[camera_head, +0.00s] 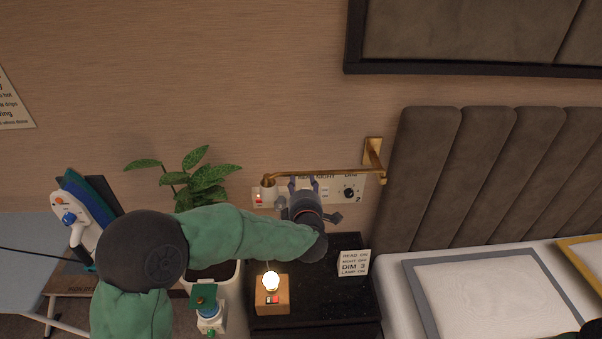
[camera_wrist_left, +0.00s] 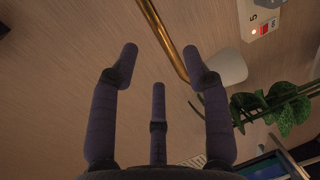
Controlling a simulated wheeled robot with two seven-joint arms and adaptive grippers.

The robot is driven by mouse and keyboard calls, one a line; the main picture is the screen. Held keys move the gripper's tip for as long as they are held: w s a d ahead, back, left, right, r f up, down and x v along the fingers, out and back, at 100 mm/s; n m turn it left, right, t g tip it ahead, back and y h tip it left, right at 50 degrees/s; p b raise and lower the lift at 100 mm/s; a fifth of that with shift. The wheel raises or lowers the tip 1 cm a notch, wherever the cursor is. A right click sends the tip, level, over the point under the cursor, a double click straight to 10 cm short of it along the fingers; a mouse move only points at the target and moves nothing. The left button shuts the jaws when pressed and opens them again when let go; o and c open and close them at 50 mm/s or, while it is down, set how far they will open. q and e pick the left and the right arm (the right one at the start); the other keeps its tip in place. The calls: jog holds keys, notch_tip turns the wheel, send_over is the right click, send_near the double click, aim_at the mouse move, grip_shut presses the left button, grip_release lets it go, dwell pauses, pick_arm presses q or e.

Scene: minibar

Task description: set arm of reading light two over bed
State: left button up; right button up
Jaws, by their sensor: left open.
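The reading light has a brass arm (camera_head: 320,174) that runs left from its wall bracket (camera_head: 373,150), nearly along the wall and away from the bed. A small pale shade (camera_head: 268,191) hangs at its left end. My left gripper (camera_head: 304,186) is open and empty, just below the brass arm, with its fingers pointing towards the wall. In the left wrist view the brass arm (camera_wrist_left: 166,38) passes beyond the spread fingers of my gripper (camera_wrist_left: 160,62), and the shade (camera_wrist_left: 228,67) is beside one finger. Contact cannot be told.
A wall panel with a dial (camera_head: 349,192) sits behind my gripper. The black nightstand (camera_head: 335,303) holds a sign card (camera_head: 354,264) and a lit bulb (camera_head: 271,281) on a wooden block. A plant (camera_head: 205,180) stands left. The padded headboard (camera_head: 425,180) and bed are right.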

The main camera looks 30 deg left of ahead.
aim_at(301, 173)
pick_arm(q)
jog(key=b+x, duration=0.1)
jog(key=x, duration=0.7)
jog(key=shift+d, duration=0.1)
grip_shut()
